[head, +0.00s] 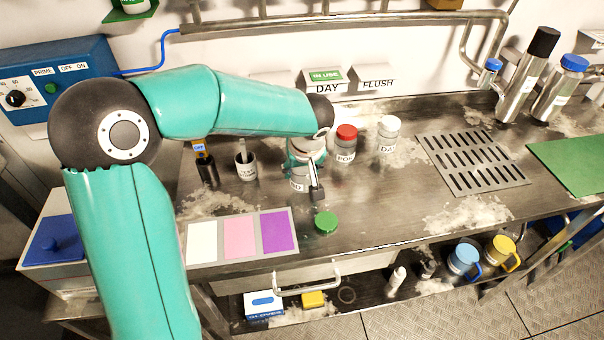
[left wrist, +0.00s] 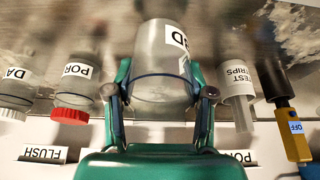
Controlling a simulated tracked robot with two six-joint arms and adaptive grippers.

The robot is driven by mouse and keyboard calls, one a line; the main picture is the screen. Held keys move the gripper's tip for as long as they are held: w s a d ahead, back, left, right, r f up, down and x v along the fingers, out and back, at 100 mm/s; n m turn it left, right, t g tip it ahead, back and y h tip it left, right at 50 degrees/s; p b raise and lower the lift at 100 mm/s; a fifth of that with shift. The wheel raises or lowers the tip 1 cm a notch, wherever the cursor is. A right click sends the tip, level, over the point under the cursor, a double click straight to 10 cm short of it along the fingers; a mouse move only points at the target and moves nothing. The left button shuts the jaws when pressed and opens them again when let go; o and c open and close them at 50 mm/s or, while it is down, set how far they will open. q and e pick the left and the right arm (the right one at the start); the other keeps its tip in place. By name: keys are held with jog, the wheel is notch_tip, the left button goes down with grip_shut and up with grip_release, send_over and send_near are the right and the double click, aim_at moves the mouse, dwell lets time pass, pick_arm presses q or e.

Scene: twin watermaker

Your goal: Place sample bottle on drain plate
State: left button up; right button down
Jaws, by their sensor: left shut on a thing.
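A clear sample bottle (head: 297,184) with a white label ending in "BD" is between the fingers of my left gripper (head: 307,172), near the middle of the bench. In the left wrist view the fingers (left wrist: 162,95) close on both sides of the bottle (left wrist: 163,55), and no cap shows on it. I cannot tell whether its base touches the bench. A green cap (head: 326,222) lies on the bench in front of it. The grey slotted drain plate (head: 475,163) lies to the right, with nothing on it. My right gripper is not in view.
A red-capped bottle (head: 345,145) and a white-capped bottle (head: 388,134) stand between the held bottle and the plate. A test-strips cup (head: 246,166) and a yellow-and-black meter (head: 206,170) stand left. A colour card (head: 240,237) lies in front. Metal cylinders (head: 528,75) stand back right.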

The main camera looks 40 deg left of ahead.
pick_arm(q)
jog(key=shift+f, duration=1.05)
jog(key=shift+f, duration=0.1)
jog(key=o, duration=1)
